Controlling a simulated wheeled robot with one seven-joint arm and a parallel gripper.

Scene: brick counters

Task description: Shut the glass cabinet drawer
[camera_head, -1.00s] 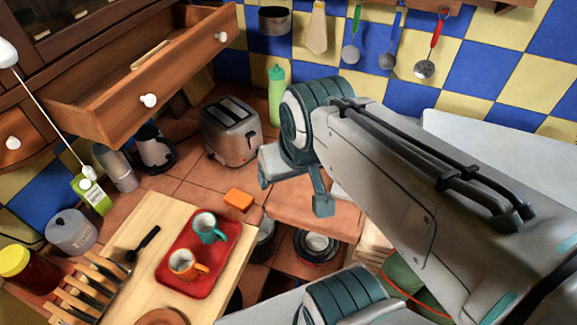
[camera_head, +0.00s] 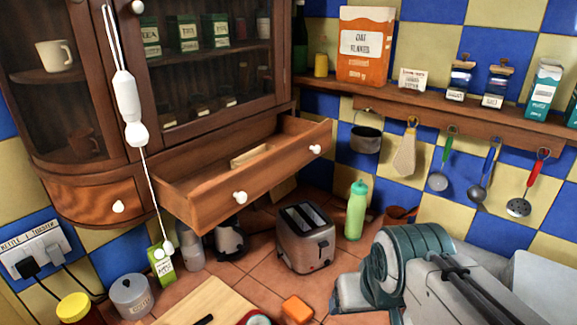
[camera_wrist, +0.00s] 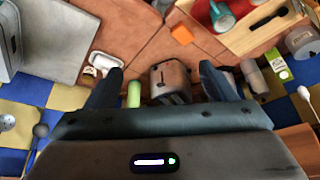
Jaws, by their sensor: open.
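The glass cabinet (camera_head: 110,170) is dark wood with glass doors and stands at the upper left in the head view. Its wide wooden drawer (camera_head: 222,196) is pulled far out and has two white knobs (camera_head: 240,197). A light wooden piece (camera_head: 252,155) lies inside it. In the wrist view my gripper (camera_wrist: 160,70) is open, its two dark fingers apart with nothing held between them. In the head view my arm (camera_head: 425,270) is at the lower right, apart from the drawer, and the fingers are hidden.
A toaster (camera_head: 305,238), a green bottle (camera_head: 356,210) and a kettle (camera_head: 229,237) stand on the tiled counter below the drawer. A white corded pull (camera_head: 128,110) hangs before the cabinet. Utensils hang from the wall shelf (camera_head: 450,115). A smaller drawer (camera_head: 95,200) sits left, shut.

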